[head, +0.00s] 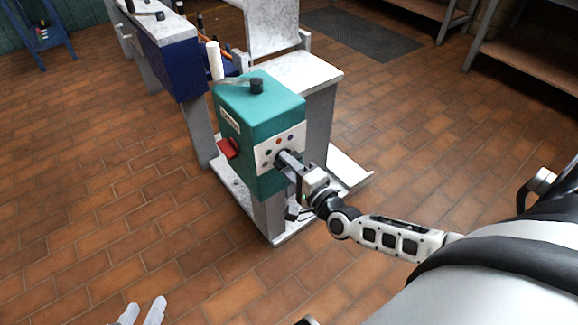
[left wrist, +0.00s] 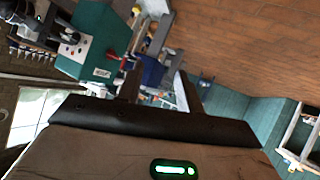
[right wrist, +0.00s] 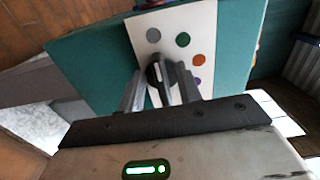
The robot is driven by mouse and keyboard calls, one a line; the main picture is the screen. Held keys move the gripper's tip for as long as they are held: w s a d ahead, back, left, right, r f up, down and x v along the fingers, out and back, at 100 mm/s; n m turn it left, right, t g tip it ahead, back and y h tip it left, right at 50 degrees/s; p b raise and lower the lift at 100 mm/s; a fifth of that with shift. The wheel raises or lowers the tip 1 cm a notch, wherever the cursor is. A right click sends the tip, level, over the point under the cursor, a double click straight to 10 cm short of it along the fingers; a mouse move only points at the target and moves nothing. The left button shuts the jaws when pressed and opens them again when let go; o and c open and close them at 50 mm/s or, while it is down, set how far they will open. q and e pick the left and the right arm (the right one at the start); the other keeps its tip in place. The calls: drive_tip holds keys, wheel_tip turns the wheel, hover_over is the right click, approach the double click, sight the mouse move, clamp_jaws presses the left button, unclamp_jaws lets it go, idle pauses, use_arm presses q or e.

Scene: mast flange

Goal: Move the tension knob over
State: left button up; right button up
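The teal machine box (head: 262,105) stands on a grey post, with a pale panel (right wrist: 189,20) on its front. The panel has grey (right wrist: 153,35), green (right wrist: 183,39), orange (right wrist: 198,60) and purple dots around a dark knob (right wrist: 158,76). A white mark on the knob lies toward the grey dot's side. My right gripper (head: 287,162) is at the panel; in the right wrist view its open fingers (right wrist: 160,90) stand either side of the knob, without clear grip. My left gripper (head: 143,312) is open and empty, low over the floor; its fingers (left wrist: 160,88) are apart.
A red part (head: 229,148) sticks out of the box's left side, and a black knob (head: 257,86) sits on top. A blue-sided bench (head: 178,70) stands behind left. Shelves (head: 525,65) stand at back right. Brick floor is clear at left.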

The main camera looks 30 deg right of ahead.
use_arm(q)
drive_tip(key=p, duration=0.1)
drive_tip(key=g+p, duration=0.1)
drive_tip(key=shift+s+a+f+y+p, duration=0.25)
drive_tip(key=shift+a+y+p, duration=0.05)
drive_tip(key=shift+a, duration=0.1)
use_arm(e)
drive_tip(key=s+d, duration=0.1)
drive_tip(key=s, duration=1.5)
use_arm(q)
drive_tip(key=shift+s+f, duration=0.1)
drive_tip(key=shift+s, duration=0.05)
use_arm(e)
drive_tip(key=shift+w+d, duration=0.1)
